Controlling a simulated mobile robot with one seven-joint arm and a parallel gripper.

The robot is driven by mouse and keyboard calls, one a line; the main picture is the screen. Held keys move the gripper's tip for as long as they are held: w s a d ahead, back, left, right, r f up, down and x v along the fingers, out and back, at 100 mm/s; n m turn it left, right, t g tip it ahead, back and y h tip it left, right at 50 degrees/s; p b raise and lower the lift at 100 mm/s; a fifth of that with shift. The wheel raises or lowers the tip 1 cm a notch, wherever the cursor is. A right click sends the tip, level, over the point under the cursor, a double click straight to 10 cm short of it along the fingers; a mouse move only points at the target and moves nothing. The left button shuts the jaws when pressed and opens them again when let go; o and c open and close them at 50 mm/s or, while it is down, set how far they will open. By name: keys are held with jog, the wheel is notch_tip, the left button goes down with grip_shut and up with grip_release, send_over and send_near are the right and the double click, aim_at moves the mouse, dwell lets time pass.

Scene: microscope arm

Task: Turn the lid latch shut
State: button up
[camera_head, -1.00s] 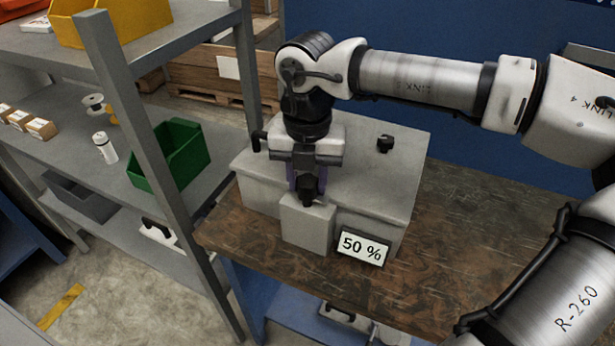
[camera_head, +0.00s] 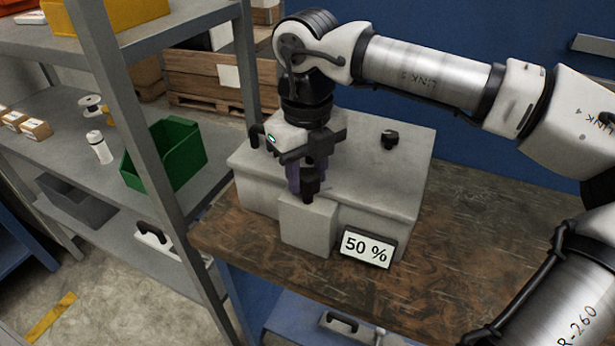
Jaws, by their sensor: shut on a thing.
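A grey box with a sloped lid (camera_head: 365,180) stands on the brown workbench. A smaller grey block (camera_head: 307,222) juts from its front. A black latch (camera_head: 310,192) sits above this block. My gripper (camera_head: 308,180) points down and is shut on the latch; its fingers and wrist partly hide it. The wrist is turned at an angle to the box front. The latch's exact angle is hard to read. A sign reading "50 %" (camera_head: 367,248) stands at the box's front right.
A small black knob (camera_head: 390,139) sits on the box's upper right. A dark handle (camera_head: 256,135) shows at its left. A grey shelf with a green bin (camera_head: 165,155) stands close on the left. The workbench (camera_head: 470,240) is bare to the right.

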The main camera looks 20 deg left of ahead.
aim_at(306, 174)
jog(key=n+b, duration=0.1)
jog(key=n, duration=0.3)
jog(key=shift+n, duration=0.3)
jog(key=shift+s+n+b, duration=0.1)
jog(key=shift+n+b, duration=0.3)
jog(key=shift+n, duration=1.8)
jog(key=o, duration=1)
notch_tip(306, 174, up, 14)
jog(key=shift+f, duration=0.15)
